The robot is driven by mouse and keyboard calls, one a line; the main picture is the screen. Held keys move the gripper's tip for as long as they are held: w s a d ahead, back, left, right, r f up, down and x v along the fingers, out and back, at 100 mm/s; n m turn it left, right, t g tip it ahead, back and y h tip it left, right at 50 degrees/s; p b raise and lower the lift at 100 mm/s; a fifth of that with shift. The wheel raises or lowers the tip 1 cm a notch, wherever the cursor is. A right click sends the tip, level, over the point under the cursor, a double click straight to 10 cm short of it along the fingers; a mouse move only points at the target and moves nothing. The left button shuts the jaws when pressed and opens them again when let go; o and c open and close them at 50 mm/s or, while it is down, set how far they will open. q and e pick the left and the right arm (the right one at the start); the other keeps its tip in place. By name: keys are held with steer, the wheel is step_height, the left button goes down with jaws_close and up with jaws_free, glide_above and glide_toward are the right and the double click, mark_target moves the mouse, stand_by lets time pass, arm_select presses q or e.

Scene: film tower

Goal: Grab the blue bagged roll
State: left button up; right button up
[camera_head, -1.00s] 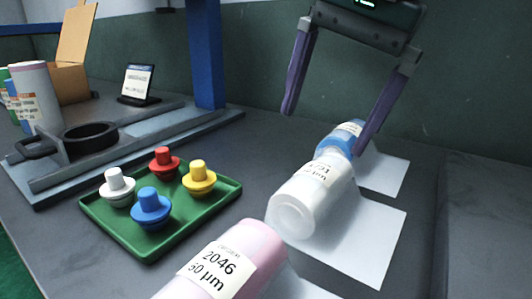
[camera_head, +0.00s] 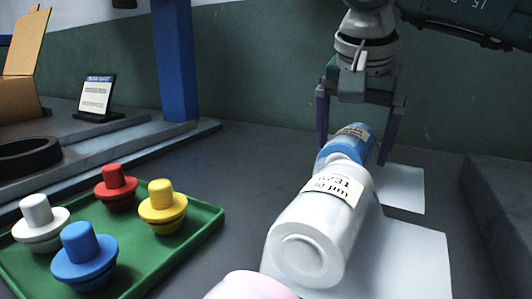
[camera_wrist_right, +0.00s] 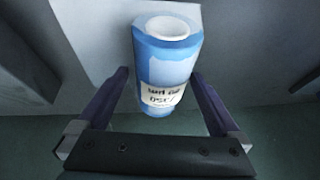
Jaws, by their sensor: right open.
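The blue bagged roll (camera_head: 347,143) lies on the table behind the white roll, which hides its near end in the head view. In the right wrist view the blue roll (camera_wrist_right: 167,62) shows a white label and an open core. My right gripper (camera_head: 354,150) is open, with its two purple fingers on either side of the blue roll. In the right wrist view the roll sits between and ahead of the fingertips (camera_wrist_right: 162,72), with gaps on both sides. My left gripper is not in view.
A white bagged roll (camera_head: 322,222) lies right in front of the blue one, on a white sheet (camera_head: 405,262). A pink roll (camera_head: 250,287) is nearer. A green tray (camera_head: 208,222) with several coloured knobs stands left. A blue post (camera_head: 174,60) rises behind.

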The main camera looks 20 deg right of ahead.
steer(key=shift+w+f, duration=0.1)
steer(key=shift+f, duration=0.05)
steer(key=c, duration=1.5)
